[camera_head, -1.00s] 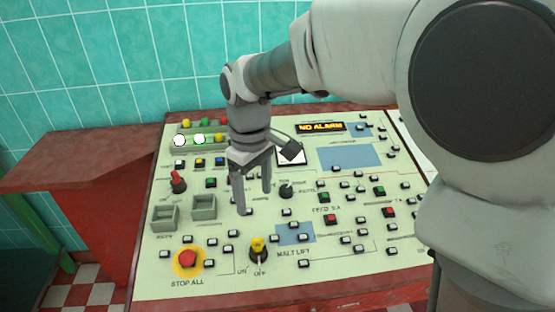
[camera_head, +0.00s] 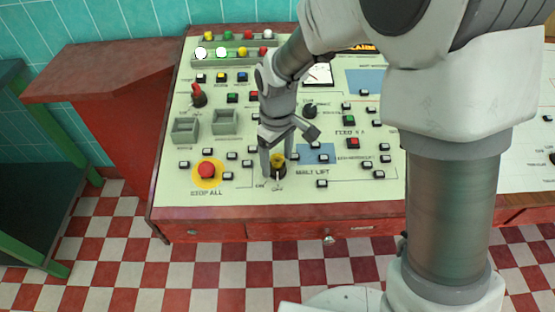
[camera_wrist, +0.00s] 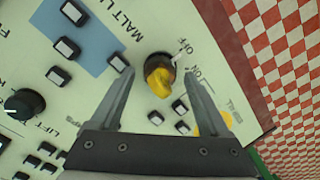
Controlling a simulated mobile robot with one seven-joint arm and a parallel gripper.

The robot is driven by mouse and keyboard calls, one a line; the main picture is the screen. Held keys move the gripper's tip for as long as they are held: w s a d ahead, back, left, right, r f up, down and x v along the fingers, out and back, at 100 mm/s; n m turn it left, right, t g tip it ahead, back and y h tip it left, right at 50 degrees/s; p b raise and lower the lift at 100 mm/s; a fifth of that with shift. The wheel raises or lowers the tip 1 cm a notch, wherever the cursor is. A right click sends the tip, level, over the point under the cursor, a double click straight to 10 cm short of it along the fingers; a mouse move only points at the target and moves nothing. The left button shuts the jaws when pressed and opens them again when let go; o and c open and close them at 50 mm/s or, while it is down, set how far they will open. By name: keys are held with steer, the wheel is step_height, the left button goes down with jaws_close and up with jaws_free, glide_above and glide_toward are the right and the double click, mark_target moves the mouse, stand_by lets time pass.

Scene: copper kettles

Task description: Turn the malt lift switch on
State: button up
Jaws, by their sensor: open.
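The malt lift switch (camera_head: 278,162) is a yellow knob on a black round base near the front edge of the control panel (camera_head: 225,192). In the wrist view the switch (camera_wrist: 160,80) lies between my finger ends, and its white pointer is toward the OFF label, with ON beside it. My gripper (camera_head: 277,170) is open and low over the panel, with a finger on either side of the knob. The wrist view shows my gripper (camera_wrist: 157,76) with gaps between both fingers and the knob. Whether the fingertips reach knob height is unclear.
The red stop-all button (camera_head: 207,169) on a yellow disc is left of the switch. A blue patch (camera_head: 314,154) with small buttons is to the right. A red-handled switch (camera_head: 198,96) and two grey boxes stand farther back. Checkered floor (camera_head: 200,270) lies in front.

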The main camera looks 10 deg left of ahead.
steer(key=shift+f, duration=0.3)
jaws_close()
stand_by(0.3)
steer(key=shift+m, duration=0.7)
steer(key=shift+m+p, duration=0.3)
steer(key=shift+m, duration=3.1)
steer(key=shift+m+p, duration=0.3)
steer(key=shift+m, duration=0.2)
